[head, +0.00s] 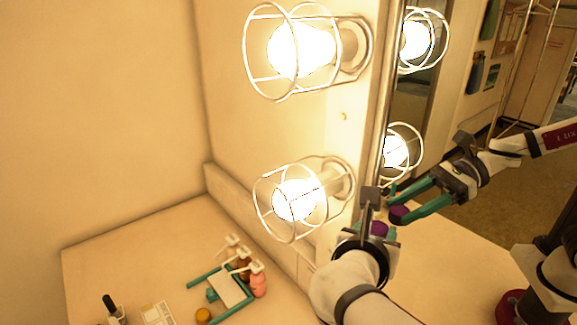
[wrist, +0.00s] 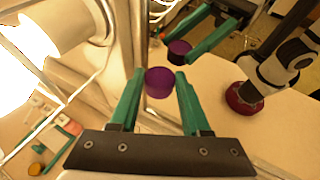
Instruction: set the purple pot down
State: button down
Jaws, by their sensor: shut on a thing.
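The purple pot (head: 379,229) is small and round. It sits between the teal fingers of my gripper (head: 384,228), close to the mirror, partly hidden by my wrist in the head view. In the wrist view the pot (wrist: 159,83) shows between the two fingertips of my gripper (wrist: 158,86), its top facing the camera. My gripper is shut on it. I cannot tell how high its underside is above the counter. The purple pot and teal fingers further right in the head view are their reflection.
The mirror (head: 378,120) stands beside the gripper, with caged lamps (head: 297,198) on its frame. On the counter (head: 130,250) are a teal rack (head: 207,277), pump bottles (head: 258,280), a yellow pot (head: 203,315) and a card (head: 157,313). The back left counter is bare.

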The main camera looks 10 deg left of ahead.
jog(key=w+a+f, duration=0.1)
jog(key=a+f, duration=0.2)
jog(key=f, duration=0.7)
jog(key=a+f, duration=0.3)
jog(key=f, duration=0.7)
jog(key=w+a+r+n+y, duration=0.1)
jog(key=w+a+n+y, duration=0.3)
jog(key=a, duration=0.9)
jog(key=w+a+r+n+y, duration=0.25)
jog(key=w+a, duration=0.35)
jog(key=a, duration=0.7)
jog(key=s+a+f+n+y, duration=0.2)
jog(key=s+a+f+y, duration=0.1)
jog(key=a+f, duration=0.5)
jog(key=shift+y, duration=0.25)
jog(key=f, duration=0.3)
jog(key=a+f, duration=0.1)
jog(key=f, duration=0.2)
jog(key=a+f, duration=0.1)
jog(key=f, duration=0.2)
jog(key=shift+s, duration=0.3)
jog(key=shift+f, duration=0.35)
